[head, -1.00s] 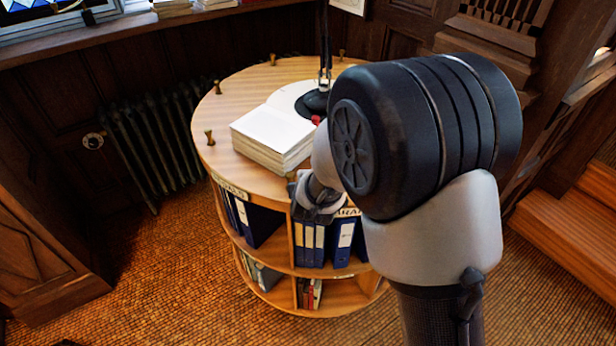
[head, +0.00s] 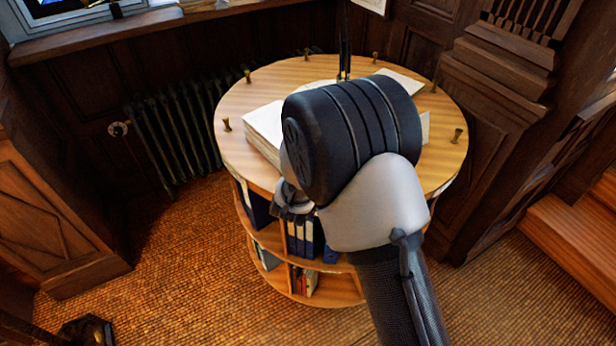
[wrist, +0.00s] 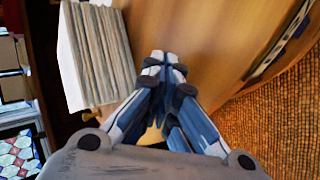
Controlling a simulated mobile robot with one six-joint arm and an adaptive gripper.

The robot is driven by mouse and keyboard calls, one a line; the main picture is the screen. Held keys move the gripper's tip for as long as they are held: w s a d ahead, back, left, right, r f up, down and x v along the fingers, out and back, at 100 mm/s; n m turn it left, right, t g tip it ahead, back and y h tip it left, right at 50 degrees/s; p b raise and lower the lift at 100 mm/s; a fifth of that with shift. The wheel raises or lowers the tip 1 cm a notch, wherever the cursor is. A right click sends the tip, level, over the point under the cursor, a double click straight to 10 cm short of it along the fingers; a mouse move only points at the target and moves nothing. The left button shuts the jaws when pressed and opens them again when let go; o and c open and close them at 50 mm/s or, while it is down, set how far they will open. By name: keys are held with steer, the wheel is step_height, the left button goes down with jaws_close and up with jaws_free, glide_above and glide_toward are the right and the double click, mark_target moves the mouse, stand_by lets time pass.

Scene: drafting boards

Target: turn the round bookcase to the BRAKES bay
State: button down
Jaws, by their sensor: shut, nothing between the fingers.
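The round bookcase (head: 262,88) has a pale wood top with brass pegs along its edge and shelves below. Blue binders (head: 303,238) stand in its upper tier, and a few books (head: 305,283) stand in the lower tier. My gripper (head: 292,208) is at the near rim of the top, partly hidden by my arm. In the wrist view its fingers (wrist: 162,65) are together and empty, over the wooden top beside a thick book. I cannot tell whether they touch the wood. No bay label, BRAKES included, is readable now; my arm covers part of the front.
A thick open book (head: 262,130) lies on the top's left side. Brass pegs (head: 226,125) stick up at the rim. A dark radiator (head: 178,140) is behind left, and wooden steps (head: 575,240) are at right. Woven floor (head: 150,270) is open at front left.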

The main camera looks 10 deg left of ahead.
steer(key=shift+w+a+r+p, duration=0.2)
steer(key=shift+a+p, duration=0.4)
steer(key=shift+p, duration=0.35)
steer(key=a+p, duration=0.1)
steer(key=p, duration=0.1)
steer(key=w+a+p, duration=0.1)
steer(key=a+p, duration=0.1)
steer(key=shift+a+m+h, duration=0.2)
steer(key=shift+m+h, duration=0.1)
steer(key=shift+w+a+f, duration=0.1)
steer(key=shift+f, duration=0.15)
steer(key=shift+s+d+r+p, duration=0.3)
steer(key=shift+d+r+p, duration=0.25)
steer(key=shift+d+r, duration=0.1)
step_height(320, 180, up, 8)
steer(key=p, duration=0.8)
